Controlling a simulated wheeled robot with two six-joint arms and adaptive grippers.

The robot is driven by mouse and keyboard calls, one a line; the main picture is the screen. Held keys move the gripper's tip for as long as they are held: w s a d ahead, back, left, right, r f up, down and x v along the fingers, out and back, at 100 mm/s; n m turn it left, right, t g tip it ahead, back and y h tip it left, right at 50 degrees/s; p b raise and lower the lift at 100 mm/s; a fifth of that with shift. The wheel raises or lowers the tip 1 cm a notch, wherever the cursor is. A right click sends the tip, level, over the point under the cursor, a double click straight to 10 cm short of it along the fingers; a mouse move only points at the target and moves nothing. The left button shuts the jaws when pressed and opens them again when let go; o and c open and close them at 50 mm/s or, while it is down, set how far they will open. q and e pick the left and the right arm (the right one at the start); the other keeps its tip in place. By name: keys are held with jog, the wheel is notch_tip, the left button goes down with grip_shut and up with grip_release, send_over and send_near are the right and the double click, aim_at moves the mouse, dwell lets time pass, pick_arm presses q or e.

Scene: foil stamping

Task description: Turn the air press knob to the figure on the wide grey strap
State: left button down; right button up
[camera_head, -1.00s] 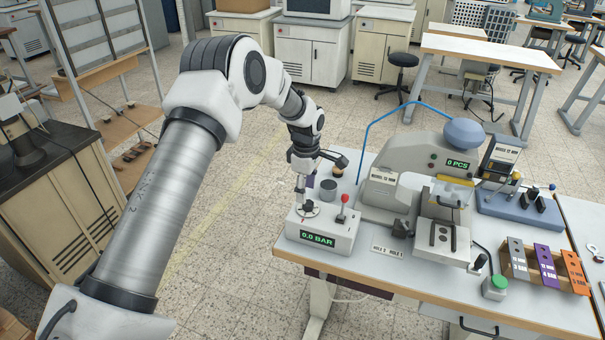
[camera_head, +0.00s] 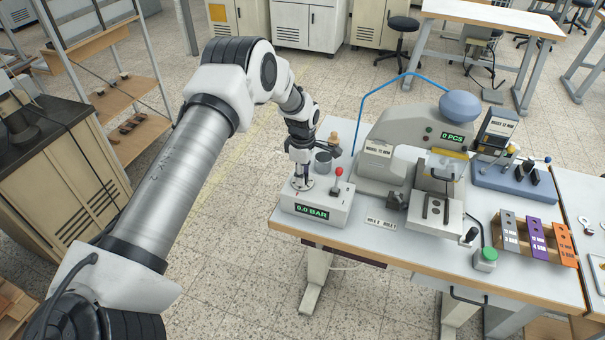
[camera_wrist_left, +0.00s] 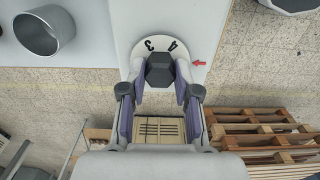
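The air press box (camera_head: 316,208) stands at the table's left front corner, with a green display reading 0.0 BAR. Its dark, faceted knob (camera_wrist_left: 160,70) sits on a white dial (camera_wrist_left: 140,48) showing the figures 3 and 4. A red arrow (camera_wrist_left: 199,63) beside the dial points at it, close to the 4. My left gripper (camera_head: 303,180) reaches down to the dial; in the wrist view its purple-padded fingers (camera_wrist_left: 160,78) close on both sides of the knob. The grey strap (camera_head: 508,232) stands in a wooden rack; its print is too small to read.
Purple (camera_head: 536,239) and orange straps (camera_head: 563,244) share the rack. A red-topped lever (camera_head: 338,173) and a grey cup (camera_head: 323,162) are close to my left gripper. The stamping press (camera_head: 410,140) stands right of the box. Open floor lies left of the table.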

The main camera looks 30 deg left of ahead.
pick_arm(q)
jog(key=shift+f+m, duration=0.1)
jog(key=shift+m, duration=0.3)
jog(key=shift+b, duration=0.3)
jog(key=m+b, duration=0.1)
jog(key=m, duration=0.3)
jog(key=m+b, duration=0.1)
jog(key=m, duration=0.5)
jog(key=shift+s+f+m+b, duration=0.1)
jog(key=shift+m+b, duration=0.3)
jog(key=m+b, duration=0.1)
jog(key=m, duration=0.5)
jog(key=m+b, duration=0.1)
jog(key=m, duration=0.5)
jog(key=shift+m, duration=0.3)
jog(key=c, duration=0.8)
grip_release()
